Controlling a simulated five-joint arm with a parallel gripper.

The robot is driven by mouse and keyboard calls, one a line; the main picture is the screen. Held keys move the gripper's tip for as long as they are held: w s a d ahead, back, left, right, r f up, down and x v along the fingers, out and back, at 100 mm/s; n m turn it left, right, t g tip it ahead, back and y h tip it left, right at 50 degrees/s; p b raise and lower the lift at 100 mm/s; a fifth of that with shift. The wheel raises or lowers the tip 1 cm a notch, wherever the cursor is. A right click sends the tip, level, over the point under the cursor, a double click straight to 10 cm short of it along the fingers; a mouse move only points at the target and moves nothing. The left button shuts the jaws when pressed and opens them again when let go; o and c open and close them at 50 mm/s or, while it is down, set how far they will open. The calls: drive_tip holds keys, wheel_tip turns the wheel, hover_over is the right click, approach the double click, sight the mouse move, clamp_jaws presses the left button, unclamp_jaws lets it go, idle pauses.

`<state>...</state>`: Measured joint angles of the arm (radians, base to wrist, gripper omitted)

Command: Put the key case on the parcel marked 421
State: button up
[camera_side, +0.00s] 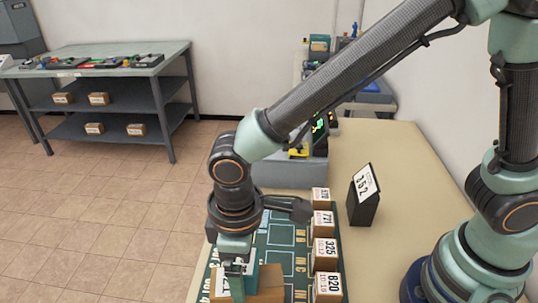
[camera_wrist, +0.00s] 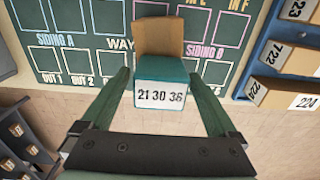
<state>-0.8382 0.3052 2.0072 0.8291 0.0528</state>
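A teal case (camera_wrist: 161,95) with a white label reading "21 30 36" shows in the wrist view, probably the key case. A brown cardboard parcel (camera_wrist: 159,36) lies directly behind it there. My gripper (camera_side: 238,280) points down in the side view.
Small numbered parcels stand in a row to the right, including 325 (camera_side: 325,252) and 820 (camera_side: 327,286). A black sign reading 352 (camera_side: 364,194) stands beyond them. A green marked board (camera_wrist: 88,50) lies beneath. The beige tabletop (camera_side: 385,150) is mostly clear.

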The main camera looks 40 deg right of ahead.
wheel_tip(320, 180, up, 12)
drive_tip(key=shift+r, duration=0.1)
drive_tip(key=w+d+r+m+t, duration=0.1)
drive_tip(key=d+m, duration=0.3)
drive_tip(key=d, duration=1)
drive_tip(key=w+d+r+m+t, duration=0.1)
drive_tip(key=d+m+t, duration=0.3)
drive_tip(key=d, duration=1)
drive_tip(key=shift+w+d+r+m+t, duration=0.15)
drive_tip(key=shift+w+r+m+t, duration=0.15)
drive_tip(key=shift+w+m, duration=0.25)
